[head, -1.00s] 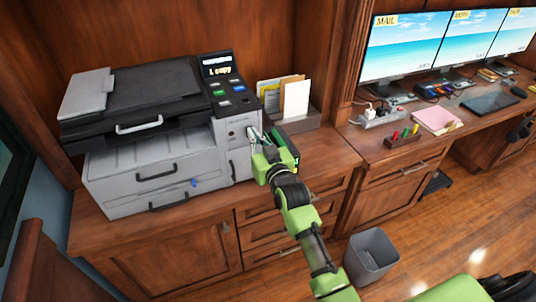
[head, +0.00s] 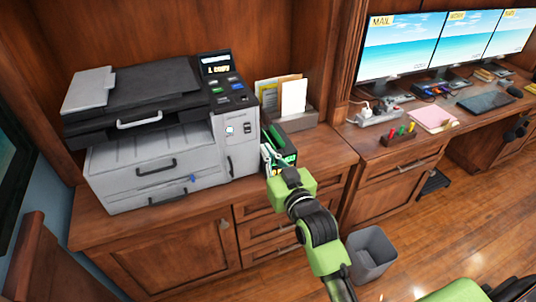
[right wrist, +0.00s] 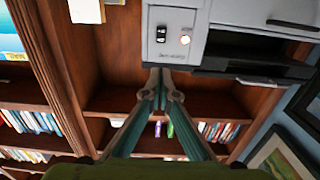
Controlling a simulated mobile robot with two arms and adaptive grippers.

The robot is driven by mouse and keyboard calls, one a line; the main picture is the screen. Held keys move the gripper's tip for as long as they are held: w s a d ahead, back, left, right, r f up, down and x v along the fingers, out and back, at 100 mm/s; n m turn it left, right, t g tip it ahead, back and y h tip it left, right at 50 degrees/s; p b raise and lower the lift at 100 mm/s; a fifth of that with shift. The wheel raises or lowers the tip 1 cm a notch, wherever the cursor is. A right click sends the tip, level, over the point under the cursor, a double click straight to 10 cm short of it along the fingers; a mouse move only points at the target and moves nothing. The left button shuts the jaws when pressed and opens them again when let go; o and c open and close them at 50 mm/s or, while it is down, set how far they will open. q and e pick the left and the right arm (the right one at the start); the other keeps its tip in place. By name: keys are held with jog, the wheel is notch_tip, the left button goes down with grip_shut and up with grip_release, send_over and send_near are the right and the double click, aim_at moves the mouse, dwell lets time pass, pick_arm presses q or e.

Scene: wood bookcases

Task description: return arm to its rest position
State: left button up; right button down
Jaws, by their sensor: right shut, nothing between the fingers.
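My right arm (head: 318,238) comes in from the bottom right of the head view. The glowing button also shows in the right wrist view (right wrist: 185,39). My left gripper is not in view.
A paper holder (head: 296,120) stands behind the gripper. A grey waste bin (head: 371,256) is on the floor beside the arm. A desk with monitors (head: 402,45), a power strip (head: 376,115) and pens (head: 401,134) lies to the right. The floor at the right is mostly clear.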

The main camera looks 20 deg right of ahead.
jog(key=shift+s, duration=0.15)
dwell(0.3)
jog(key=s+a+f+g, duration=0.1)
jog(key=s+f+g, duration=0.15)
jog(key=f, duration=1.05)
jog(key=s+a+f+g, duration=0.1)
jog(key=s+f+g, duration=0.15)
jog(key=f, duration=1.05)
jog(key=s+f+n+g, duration=0.1)
jog(key=s+f+g, duration=0.1)
jog(key=s+f, duration=0.45)
jog(key=s+f+g, duration=0.2)
jog(key=s+f, duration=0.1)
jog(key=f, duration=0.7)
jog(key=s+d+f+g, duration=0.1)
jog(key=s+f, duration=0.5)
jog(key=s, duration=0.6)
jog(key=s+d+f+g, duration=0.2)
jog(key=s+f+g, duration=0.2)
jog(key=s+f, duration=0.3)
jog(key=s+d+f+n+g, duration=0.1)
jog(key=s+f, duration=0.6)
jog(key=s, duration=1)
jog(key=shift+s+d+g+h, duration=0.35)
jog(key=shift+d+g, duration=0.2)
jog(key=shift+g, duration=0.25)
